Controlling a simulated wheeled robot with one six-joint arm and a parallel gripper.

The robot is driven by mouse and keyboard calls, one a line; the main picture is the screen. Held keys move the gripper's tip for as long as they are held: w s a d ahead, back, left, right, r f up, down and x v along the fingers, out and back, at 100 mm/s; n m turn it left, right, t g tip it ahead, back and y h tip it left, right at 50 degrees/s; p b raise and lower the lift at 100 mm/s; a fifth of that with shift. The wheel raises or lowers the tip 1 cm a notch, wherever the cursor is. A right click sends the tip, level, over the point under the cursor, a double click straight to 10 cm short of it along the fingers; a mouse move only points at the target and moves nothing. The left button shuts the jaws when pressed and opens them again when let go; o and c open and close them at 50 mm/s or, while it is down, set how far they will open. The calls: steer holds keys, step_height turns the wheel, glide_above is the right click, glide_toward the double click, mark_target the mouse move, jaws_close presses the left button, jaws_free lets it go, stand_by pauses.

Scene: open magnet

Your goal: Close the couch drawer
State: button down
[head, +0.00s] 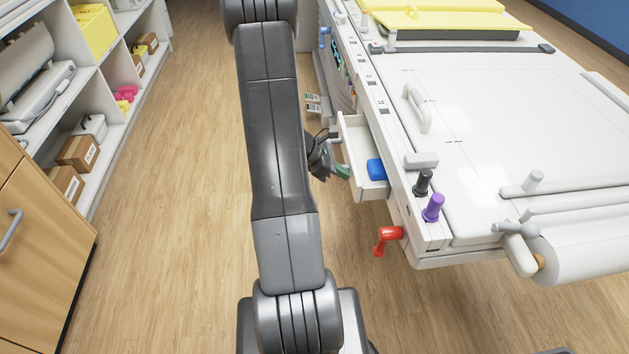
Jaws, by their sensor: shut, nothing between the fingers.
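The couch drawer (353,146) is a white tray pulled out from the left side of the white patient couch (480,120). It stands open, and a blue object (376,169) lies inside near its front end. My gripper (341,173) is at the drawer's outer left side, close to its front panel. Its fingertips look greenish and are shut with nothing held. My own arm hides part of the gripper's left side, and I cannot tell whether the fingers touch the drawer.
A red lever (387,238) sticks out below the couch's near corner. Black (423,183) and purple (433,207) knobs stand on its edge. Shelves with boxes (79,152) and a wooden cabinet (40,255) line the left. The floor (180,180) between is clear.

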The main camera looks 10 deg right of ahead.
mark_target(379, 172)
steer(key=d+b, duration=0.2)
steer(key=d, duration=0.6)
steer(key=shift+d, duration=0.35)
steer(key=shift+d+r, duration=0.1)
steer(key=shift+d, duration=0.05)
